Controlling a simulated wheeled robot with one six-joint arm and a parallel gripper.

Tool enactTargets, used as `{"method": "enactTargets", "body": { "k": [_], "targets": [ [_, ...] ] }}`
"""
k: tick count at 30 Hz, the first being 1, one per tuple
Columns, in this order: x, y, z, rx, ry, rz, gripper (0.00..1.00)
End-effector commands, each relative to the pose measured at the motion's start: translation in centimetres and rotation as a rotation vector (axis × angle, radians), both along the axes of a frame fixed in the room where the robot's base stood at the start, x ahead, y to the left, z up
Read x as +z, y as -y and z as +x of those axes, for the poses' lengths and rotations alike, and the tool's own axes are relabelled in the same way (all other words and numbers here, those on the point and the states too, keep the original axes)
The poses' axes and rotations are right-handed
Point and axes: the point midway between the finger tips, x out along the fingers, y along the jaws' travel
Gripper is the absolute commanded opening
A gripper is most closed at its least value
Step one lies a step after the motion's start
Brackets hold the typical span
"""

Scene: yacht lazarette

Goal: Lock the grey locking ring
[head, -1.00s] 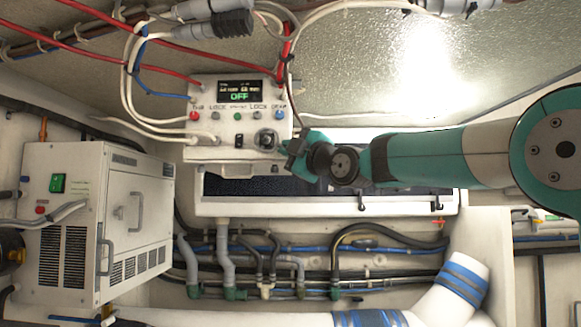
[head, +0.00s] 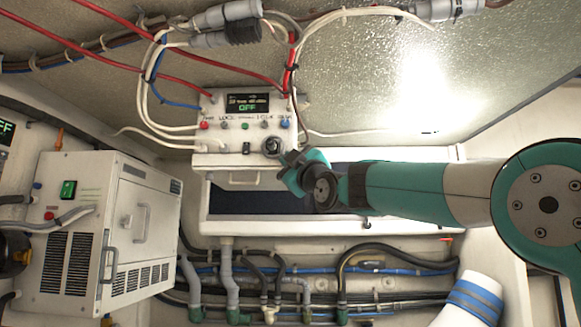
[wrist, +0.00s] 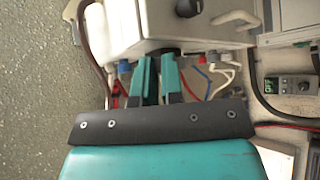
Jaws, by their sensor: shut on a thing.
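The grey locking ring (head: 272,146) appears as a dark grey round fitting at the lower right of the white control box (head: 215,132). My gripper (head: 283,158) is right against it in the head view and hides part of it. In the wrist view, the two teal fingers of my gripper (wrist: 158,68) are close together, their tips at the edge of a white box (wrist: 150,25). They are shut on a dark piece there, seemingly the ring, mostly hidden between the tips. Whether the ring is turned or locked cannot be told.
Red and white cables (head: 140,97) run into the control box. A white cabinet (head: 95,225) stands at the left. Hoses and pipes (head: 320,278) run below. The textured panel (head: 370,85) above right is mostly clear.

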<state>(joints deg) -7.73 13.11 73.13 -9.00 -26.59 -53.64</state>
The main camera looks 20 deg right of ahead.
Motion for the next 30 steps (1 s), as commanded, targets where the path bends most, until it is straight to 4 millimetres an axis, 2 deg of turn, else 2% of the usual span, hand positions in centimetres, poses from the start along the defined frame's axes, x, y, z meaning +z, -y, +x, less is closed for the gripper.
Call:
{"method": "enactTargets", "body": {
  "k": [14,15,18,26,30],
  "targets": [
    [-0.23,-0.07,0.1,0.001,-0.002,0.007,0.0],
    [-0.23,-0.06,0.11,0.002,-0.002,0.007,0.13],
    [-0.21,-0.06,0.1,0.001,-0.002,0.007,0.34],
    [-0.14,-0.04,0.03,0.0,0.001,0.007,0.34],
    [-0.75,0.2,-0.71,0.0,0.002,0.007,0.34]
  ]
}}
